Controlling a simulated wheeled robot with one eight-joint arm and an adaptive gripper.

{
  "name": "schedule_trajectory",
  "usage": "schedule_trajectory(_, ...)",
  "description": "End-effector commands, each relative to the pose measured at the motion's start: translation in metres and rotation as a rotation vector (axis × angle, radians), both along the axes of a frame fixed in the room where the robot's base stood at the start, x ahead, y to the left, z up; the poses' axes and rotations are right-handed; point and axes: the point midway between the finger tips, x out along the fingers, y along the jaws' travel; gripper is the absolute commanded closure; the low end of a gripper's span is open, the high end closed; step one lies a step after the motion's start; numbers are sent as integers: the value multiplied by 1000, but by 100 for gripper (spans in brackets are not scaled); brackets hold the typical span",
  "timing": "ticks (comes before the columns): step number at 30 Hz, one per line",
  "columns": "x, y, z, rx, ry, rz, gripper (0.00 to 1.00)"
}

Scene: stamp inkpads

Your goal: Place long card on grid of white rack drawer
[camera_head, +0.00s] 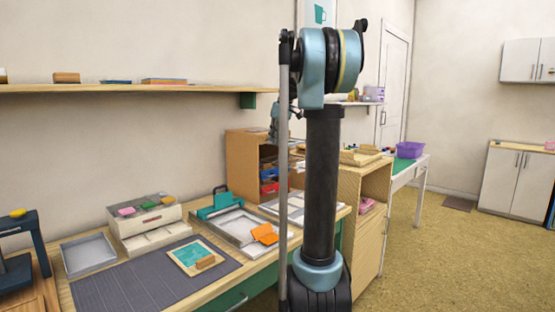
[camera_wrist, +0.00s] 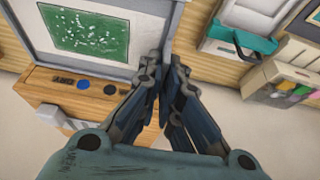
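The white rack (camera_head: 147,222) stands on the table at the left in the head view, with several coloured inkpads on its top. A shallow white drawer (camera_head: 155,242) juts from its front; its grid is too small to make out. The rack's coloured pads also show at the right edge of the wrist view (camera_wrist: 290,90). An orange piece (camera_head: 265,234) lies at the right tray; I cannot tell whether it is the long card. My gripper (camera_wrist: 166,62) points downward in the wrist view, its fingertips close together. Nothing is visible between them, but I cannot tell whether they meet.
A dark mat (camera_head: 125,287) bears a framed teal board (camera_head: 187,253) with a wooden block. An empty grey tray (camera_head: 88,254) lies left of the rack. A teal-handled tool (camera_head: 220,203) stands behind the right tray. A green panel (camera_wrist: 85,38) lies left below my gripper.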

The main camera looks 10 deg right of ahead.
Motion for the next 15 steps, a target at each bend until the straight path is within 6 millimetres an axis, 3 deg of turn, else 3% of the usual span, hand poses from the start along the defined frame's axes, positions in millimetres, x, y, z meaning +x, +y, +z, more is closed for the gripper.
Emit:
schedule_trajectory(3, 0, -1, -19, 0, 0, -1, 100)
schedule_trajectory(15, 0, -1, -53, 0, 0, 0, 100)
